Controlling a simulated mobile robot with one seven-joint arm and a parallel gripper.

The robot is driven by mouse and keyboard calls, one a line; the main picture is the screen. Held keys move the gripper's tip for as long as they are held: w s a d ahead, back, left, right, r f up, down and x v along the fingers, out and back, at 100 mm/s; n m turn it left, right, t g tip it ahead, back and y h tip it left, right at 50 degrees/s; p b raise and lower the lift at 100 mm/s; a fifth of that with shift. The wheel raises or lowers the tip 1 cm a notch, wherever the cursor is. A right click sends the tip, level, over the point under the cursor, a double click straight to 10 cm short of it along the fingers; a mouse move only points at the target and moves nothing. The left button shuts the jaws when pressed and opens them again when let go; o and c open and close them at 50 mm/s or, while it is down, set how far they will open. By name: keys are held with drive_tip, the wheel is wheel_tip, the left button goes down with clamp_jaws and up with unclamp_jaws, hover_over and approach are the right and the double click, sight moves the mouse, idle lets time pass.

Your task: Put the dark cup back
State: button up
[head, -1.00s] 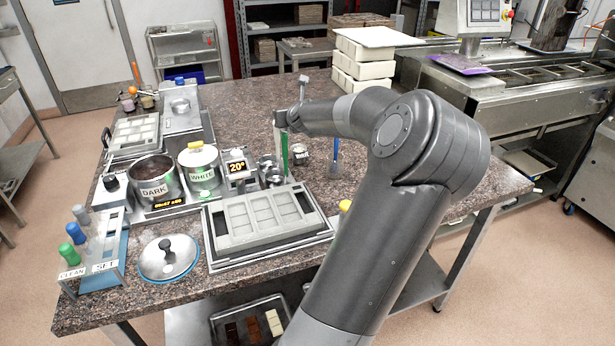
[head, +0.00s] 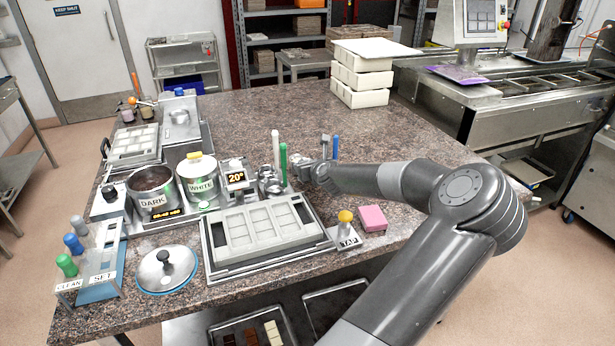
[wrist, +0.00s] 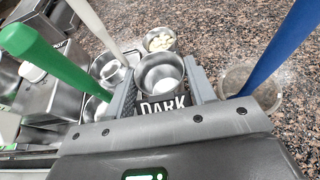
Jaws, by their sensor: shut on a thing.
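The dark cup (wrist: 160,74) is a small steel cup with a black "DARK" label, seen in the wrist view between my fingers. My gripper (wrist: 165,92) is shut on it. Its inside looks mostly bare metal with a pale spot at the bottom. In the head view my gripper (head: 308,173) is low over the table, right of the green handle (head: 283,162); the cup is not clearly visible there. Small steel cups (head: 268,174) stand by the temperature display. I cannot tell whether the held cup touches a surface.
Green, white (wrist: 92,22) and blue (wrist: 285,45) handles rise close around my gripper. A cup with pale pieces (wrist: 160,39) is just beyond, and a round dish (wrist: 252,86) is at right. The mould tray (head: 262,222), yellow-knobbed TAP (head: 346,222) and pink block (head: 373,217) lie nearer.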

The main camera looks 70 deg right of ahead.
drive_tip(key=shift+f, duration=1.7)
drive_tip(key=shift+f, duration=0.15)
drive_tip(key=o, duration=0.8)
drive_tip(key=v, duration=1.2)
